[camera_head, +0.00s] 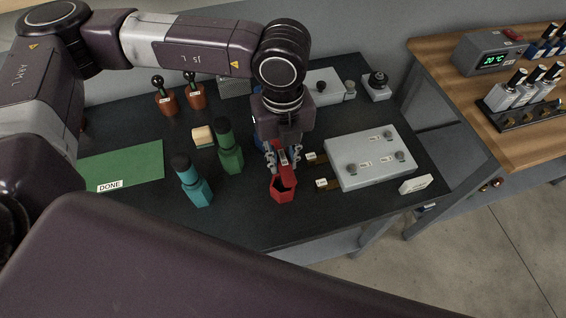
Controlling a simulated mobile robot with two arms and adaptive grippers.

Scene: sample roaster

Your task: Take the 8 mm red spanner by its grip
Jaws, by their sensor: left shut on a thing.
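The red spanner (281,189) is in the middle of the dark table, with its wide end toward the table's front edge. My left gripper (284,158) comes down from above, with one finger on each side of the spanner's narrow part. It is shut on the spanner there. A small label shows on the part between the fingers, too small to read. I cannot tell whether the spanner touches the table. My right gripper is not in view.
A teal bottle-like tool (192,183) and a green one (228,147) stand left of the gripper. A grey block with knobs (371,160) lies to the right. A green DONE mat (124,163) lies at left. A wooden bench (463,98) stands at right.

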